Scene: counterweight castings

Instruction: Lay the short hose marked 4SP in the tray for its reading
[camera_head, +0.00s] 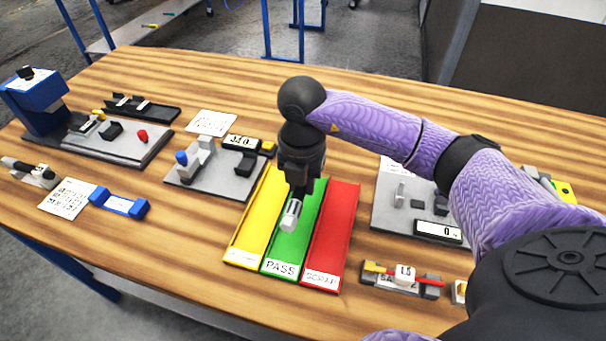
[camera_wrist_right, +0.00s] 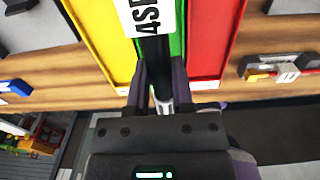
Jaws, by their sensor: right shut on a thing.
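My right gripper (camera_head: 296,190) is over the green tray marked PASS (camera_head: 281,267) and points down. It is shut on the short black hose (camera_wrist_right: 155,55), whose white tag (camera_wrist_right: 148,14) reads 4SP in the right wrist view. A silver end of the hose (camera_head: 291,212) shows below the fingers in the head view. The hose runs along the green tray; I cannot tell whether it touches the tray floor. The yellow tray (camera_head: 250,232) is to the left, its label too small to read. The red tray marked SCRAP (camera_head: 331,235) is to the right. My left gripper is out of view.
A grey plate with a small display (camera_head: 440,231) stands right of the trays, partly behind my right arm. Another grey fixture (camera_head: 205,180) stands to the left. A holder with red and yellow parts (camera_head: 400,275) is at the front right. Bare wood lies in front of the trays.

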